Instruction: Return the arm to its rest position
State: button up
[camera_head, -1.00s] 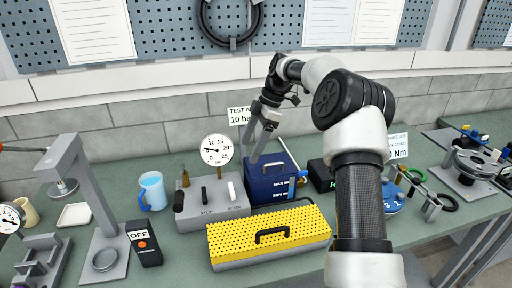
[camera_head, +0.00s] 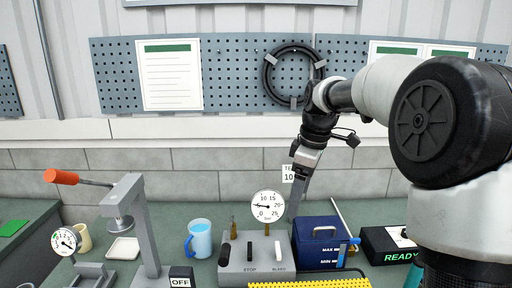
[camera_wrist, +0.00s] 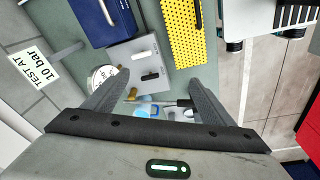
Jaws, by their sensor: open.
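My gripper (camera_head: 296,200) hangs in the head view in front of the brick wall, above the bench and near the pressure gauge (camera_head: 267,206). It is open. In the wrist view its two fingers stand apart with nothing held between them (camera_wrist: 158,78). The bench fittings show well beyond the fingertips. My arm reaches in from the right of the head view, its large black joint close to the camera and hiding the right part of the bench.
A grey test unit (camera_head: 252,257), a blue box (camera_head: 319,236), a yellow perforated cover (camera_head: 310,283), a blue mug (camera_head: 199,240) and a press with an orange handle (camera_head: 62,177) stand on the bench. A black hose ring (camera_head: 270,83) hangs on the pegboard (camera_head: 225,62).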

jog(key=s+r+m+t+h, duration=0.15)
jog(key=s+m, duration=0.25)
jog(key=s, duration=0.4)
jog(key=s+r+m+t, duration=0.1)
jog(key=s+r+m, duration=0.2)
jog(key=s, duration=0.5)
jog(key=s+d+f+m+t, duration=0.1)
jog(key=s+f+m, duration=0.1)
jog(key=s, duration=0.3)
jog(key=s+f+m+t, duration=0.1)
jog(key=s+f+m, duration=0.1)
jog(key=s+m, duration=0.2)
jog(key=shift+s+d+f, duration=0.15)
jog(key=shift+s+d, duration=0.25)
jog(key=shift+s, duration=0.75)
